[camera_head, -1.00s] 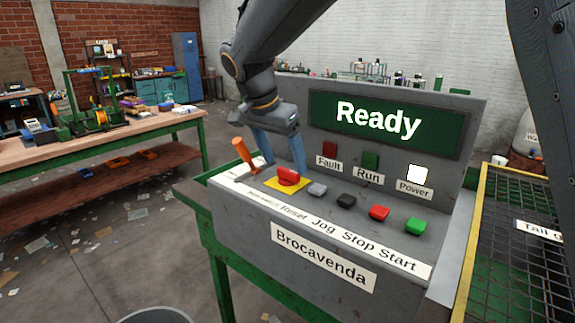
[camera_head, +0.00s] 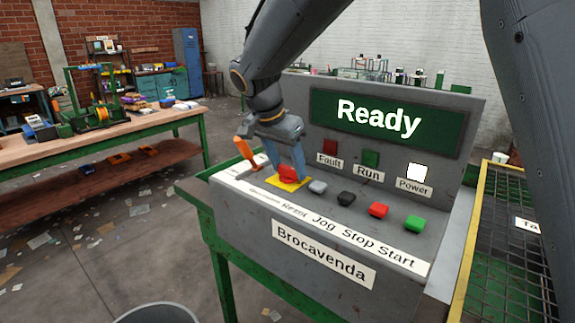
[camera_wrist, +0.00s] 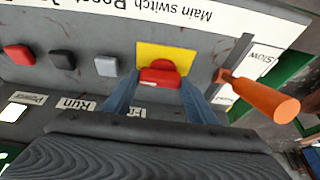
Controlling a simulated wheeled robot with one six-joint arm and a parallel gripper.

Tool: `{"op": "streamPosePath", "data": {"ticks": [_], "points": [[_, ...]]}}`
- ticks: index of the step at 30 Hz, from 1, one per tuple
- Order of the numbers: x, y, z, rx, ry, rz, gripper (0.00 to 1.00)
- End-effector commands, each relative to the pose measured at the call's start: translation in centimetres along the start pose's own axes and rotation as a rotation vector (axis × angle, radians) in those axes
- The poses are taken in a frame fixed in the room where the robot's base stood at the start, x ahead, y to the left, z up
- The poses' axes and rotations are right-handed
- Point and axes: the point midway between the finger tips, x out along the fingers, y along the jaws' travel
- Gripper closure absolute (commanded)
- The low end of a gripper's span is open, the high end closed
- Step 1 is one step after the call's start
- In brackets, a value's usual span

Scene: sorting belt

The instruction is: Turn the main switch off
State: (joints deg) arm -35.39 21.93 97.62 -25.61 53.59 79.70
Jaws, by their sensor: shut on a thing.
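The main switch is a red knob (camera_head: 287,175) on a yellow plate (camera_head: 300,184) at the left of the sloping grey console. In the wrist view the red knob (camera_wrist: 160,74) lies in front of the yellow plate (camera_wrist: 180,58), near the words "Main switch". My gripper (camera_head: 286,166) reaches down from above with its blue fingers around the knob. In the wrist view my gripper (camera_wrist: 161,84) has one finger on each side of the knob and is shut on it. The fingers hide part of the knob in the head view.
An orange-handled lever (camera_head: 244,149) stands close left of the switch, beside a "Slow" label. Grey, black, red and green buttons (camera_head: 415,225) line the panel to the right. The screen (camera_head: 385,122) reads "Ready". The Power lamp (camera_head: 414,171) is lit white; Fault and Run look dark.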

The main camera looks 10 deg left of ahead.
Motion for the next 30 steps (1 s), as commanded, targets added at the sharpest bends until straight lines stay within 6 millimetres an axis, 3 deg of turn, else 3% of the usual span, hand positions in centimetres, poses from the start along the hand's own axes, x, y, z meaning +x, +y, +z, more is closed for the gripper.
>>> {"op": "streamPosePath", "data": {"ticks": [11, 30], "points": [[0.0, 0.19, -0.1, -0.143, 0.0, -0.059, 0.71], [-0.02, 0.51, -0.56, -0.685, 0.001, -0.287, 0.71]]}}
